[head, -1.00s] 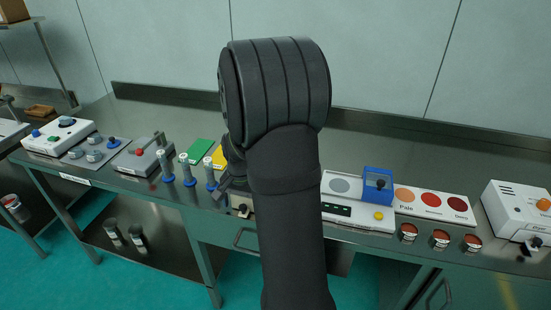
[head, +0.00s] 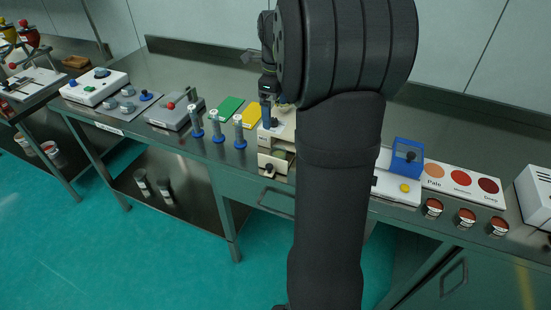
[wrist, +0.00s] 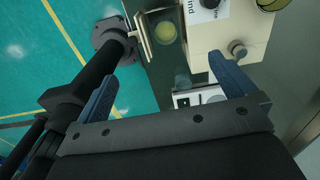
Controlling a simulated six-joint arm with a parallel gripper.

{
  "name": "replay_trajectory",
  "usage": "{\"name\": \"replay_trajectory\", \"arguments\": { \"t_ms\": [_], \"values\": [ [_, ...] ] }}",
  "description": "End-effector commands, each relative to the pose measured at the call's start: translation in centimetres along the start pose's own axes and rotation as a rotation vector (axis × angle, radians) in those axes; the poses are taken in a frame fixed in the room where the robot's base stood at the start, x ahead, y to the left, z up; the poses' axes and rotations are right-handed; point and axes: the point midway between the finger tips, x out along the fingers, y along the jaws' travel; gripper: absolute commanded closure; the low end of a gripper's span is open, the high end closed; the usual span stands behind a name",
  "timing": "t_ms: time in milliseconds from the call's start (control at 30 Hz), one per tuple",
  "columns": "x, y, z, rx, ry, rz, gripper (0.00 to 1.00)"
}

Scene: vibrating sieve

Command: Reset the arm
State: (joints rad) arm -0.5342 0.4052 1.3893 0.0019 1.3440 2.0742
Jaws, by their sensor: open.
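My gripper (wrist: 162,72) is open, with two blue fingers spread apart and nothing between them. In the head view my dark arm covers the middle, and one blue fingertip shows by the top of a cream machine (head: 274,163). Any contact between finger and machine cannot be told.
On the steel bench (head: 190,80) stand blue-based posts (head: 218,127), green (head: 230,110) and yellow cards, and a grey unit (head: 174,112) at left. At right are a blue-topped device (head: 406,157), a colour chart (head: 461,182) and small cups (head: 466,217). A wall closes the back.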

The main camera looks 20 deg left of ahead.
Motion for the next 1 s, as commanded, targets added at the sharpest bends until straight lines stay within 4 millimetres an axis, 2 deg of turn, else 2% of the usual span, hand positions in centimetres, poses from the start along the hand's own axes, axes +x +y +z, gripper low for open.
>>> {"name": "replay_trajectory", "arguments": {
  "t_ms": [67,167,400,600,767,1000],
  "values": [
    [-0.1,0.0,0.0,0.026,0.000,0.000,0.00],
    [0.8,0.0,-0.1,0.035,0.002,0.003,0.00],
    [5.4,0.1,-0.1,0.031,0.002,0.004,0.00],
    [8.5,0.0,0.0,0.030,-0.001,0.001,0.00],
    [9.6,0.0,0.0,0.030,-0.002,-0.001,0.00],
    [9.7,0.0,0.0,0.030,-0.002,-0.001,0.00]
  ]
}}
